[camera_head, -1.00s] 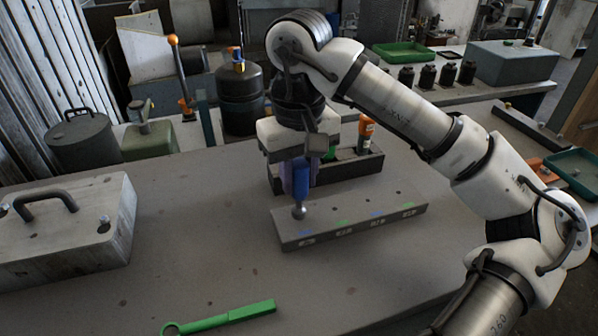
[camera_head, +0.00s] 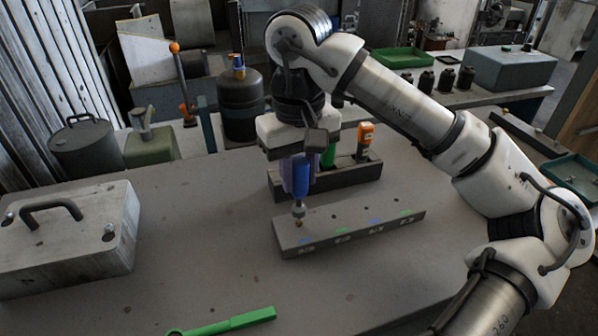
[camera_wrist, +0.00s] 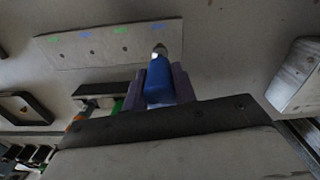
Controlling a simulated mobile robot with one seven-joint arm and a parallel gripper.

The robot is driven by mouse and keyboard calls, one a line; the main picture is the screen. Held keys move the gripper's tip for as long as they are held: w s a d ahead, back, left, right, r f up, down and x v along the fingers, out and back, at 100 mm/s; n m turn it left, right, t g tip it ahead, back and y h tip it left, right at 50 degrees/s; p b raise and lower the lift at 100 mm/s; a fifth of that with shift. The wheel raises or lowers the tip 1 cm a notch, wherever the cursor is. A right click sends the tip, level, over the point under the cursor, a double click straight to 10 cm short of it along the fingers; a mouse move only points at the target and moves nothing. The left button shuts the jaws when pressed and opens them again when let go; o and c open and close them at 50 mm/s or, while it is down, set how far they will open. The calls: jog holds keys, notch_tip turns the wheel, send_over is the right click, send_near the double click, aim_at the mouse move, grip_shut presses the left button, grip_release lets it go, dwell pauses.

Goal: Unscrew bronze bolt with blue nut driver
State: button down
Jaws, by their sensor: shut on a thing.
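My gripper (camera_head: 297,180) is shut on the blue nut driver (camera_head: 301,176), which points down with its metal socket just above the left end of the grey block (camera_head: 352,229). A small bronze bolt (camera_head: 299,223) shows directly under the socket; I cannot tell whether it is in the socket or standing in the block. In the wrist view the driver's blue handle (camera_wrist: 159,82) lies between my purple fingers, its metal tip over the block (camera_wrist: 105,46). The bolt cannot be made out there. The block has a row of dark holes with blue and green marks.
A dark tool holder (camera_head: 345,180) with an orange-topped tool (camera_head: 364,140) and a green tool stands behind the block. A grey case with a handle (camera_head: 70,240) is at left, a green wrench (camera_head: 235,321) at the front. Table between them is clear.

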jog(key=shift+r+p, duration=2.1)
jog(key=shift+r, duration=0.75)
jog(key=shift+f, duration=0.1)
